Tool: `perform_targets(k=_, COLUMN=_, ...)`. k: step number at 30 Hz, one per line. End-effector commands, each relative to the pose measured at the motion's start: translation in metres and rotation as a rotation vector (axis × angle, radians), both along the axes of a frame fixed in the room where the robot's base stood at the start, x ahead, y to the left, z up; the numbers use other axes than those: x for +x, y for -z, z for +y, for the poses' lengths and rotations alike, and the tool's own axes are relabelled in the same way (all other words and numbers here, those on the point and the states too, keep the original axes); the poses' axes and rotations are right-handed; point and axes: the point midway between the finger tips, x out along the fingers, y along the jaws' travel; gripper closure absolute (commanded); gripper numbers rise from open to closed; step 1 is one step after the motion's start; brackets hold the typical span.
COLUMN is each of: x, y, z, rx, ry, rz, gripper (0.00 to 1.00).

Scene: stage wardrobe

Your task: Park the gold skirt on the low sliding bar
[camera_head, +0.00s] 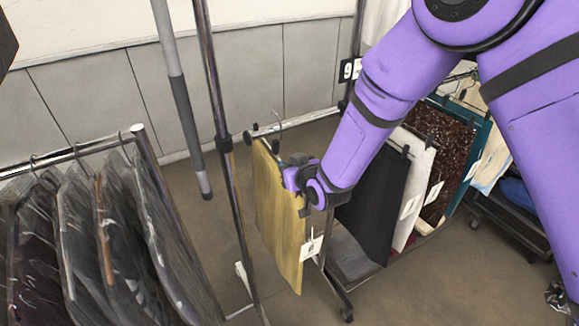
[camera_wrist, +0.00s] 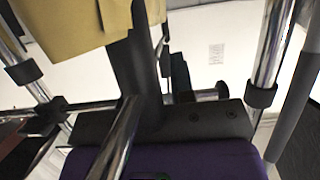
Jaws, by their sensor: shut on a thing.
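The gold skirt (camera_head: 277,220) hangs upright near the end of the low bar (camera_head: 300,122), with a white tag at its lower right. A thin hanger hook shows above it against the bar; I cannot tell whether the hook rests on the bar. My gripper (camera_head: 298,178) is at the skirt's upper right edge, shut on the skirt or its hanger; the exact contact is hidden. The wrist view shows part of the gold skirt (camera_wrist: 75,30) at upper left and a chrome tube (camera_wrist: 115,140) close to the camera.
A black garment (camera_head: 372,205), a pale one (camera_head: 416,178) and a dark brown one (camera_head: 446,155) hang right of the skirt. A chrome upright (camera_head: 217,120) stands just left. Bagged garments (camera_head: 110,240) hang on a rail at far left. A wheeled rack foot (camera_head: 338,295) is below.

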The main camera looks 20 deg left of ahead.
Motion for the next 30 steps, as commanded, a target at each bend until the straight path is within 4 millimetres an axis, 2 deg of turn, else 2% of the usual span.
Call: perform_targets(k=30, x=0.0, y=0.023, z=0.0, rx=0.001, ry=0.0, rz=-0.001, gripper=1.0)
